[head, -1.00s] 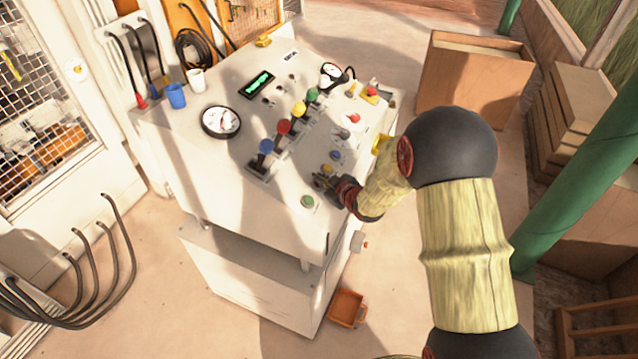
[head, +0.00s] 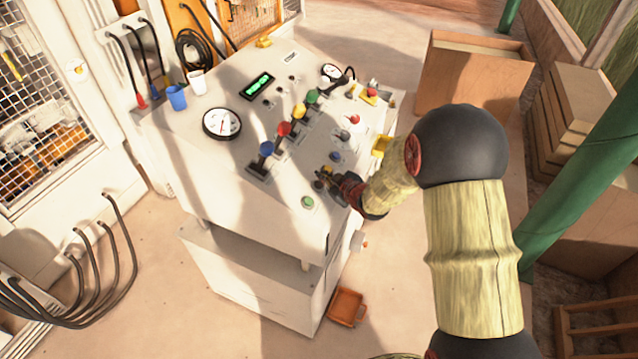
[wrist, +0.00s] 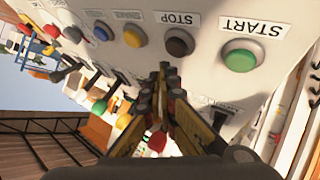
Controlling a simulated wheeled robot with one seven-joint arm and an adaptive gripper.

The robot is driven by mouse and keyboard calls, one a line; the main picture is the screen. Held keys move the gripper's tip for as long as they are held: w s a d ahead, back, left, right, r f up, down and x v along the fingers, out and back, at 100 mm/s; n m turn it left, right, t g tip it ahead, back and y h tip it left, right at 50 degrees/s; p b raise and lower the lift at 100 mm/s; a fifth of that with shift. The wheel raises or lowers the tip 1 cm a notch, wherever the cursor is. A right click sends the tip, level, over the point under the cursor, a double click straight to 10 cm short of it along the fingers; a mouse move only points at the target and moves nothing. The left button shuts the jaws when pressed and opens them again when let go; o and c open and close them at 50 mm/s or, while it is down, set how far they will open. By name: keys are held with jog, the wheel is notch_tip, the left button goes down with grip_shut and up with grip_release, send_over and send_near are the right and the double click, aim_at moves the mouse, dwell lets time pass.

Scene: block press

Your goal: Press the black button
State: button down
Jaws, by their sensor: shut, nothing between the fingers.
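The black button (wrist: 179,42) is a dark round cap in a pale collar under an upside-down STOP label, near the top centre of the wrist view. My gripper (wrist: 165,72) is shut and empty, its fingertips just below the black button in that picture. A small gap shows between them there; the depth between them is hard to judge. In the head view my gripper (head: 328,178) is over the front right part of the console (head: 225,178), right beside the dark button (head: 318,186).
A green START button (wrist: 239,55) and an orange-yellow button (wrist: 134,36) flank the black one. A blue button (wrist: 101,33) is further left. Levers with coloured knobs (head: 283,129) stand behind on the console. An orange bin (head: 346,308) lies on the floor.

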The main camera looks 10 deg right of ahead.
jog(key=r+p, duration=0.1)
jog(key=s+d+r+p, duration=0.1)
jog(key=r, duration=0.1)
jog(key=r+p, duration=0.1)
jog(key=r, duration=0.1)
jog(key=shift+s+d, duration=0.2)
jog(key=shift+d, duration=0.2)
jog(key=shift+f, duration=0.1)
dwell(0.4)
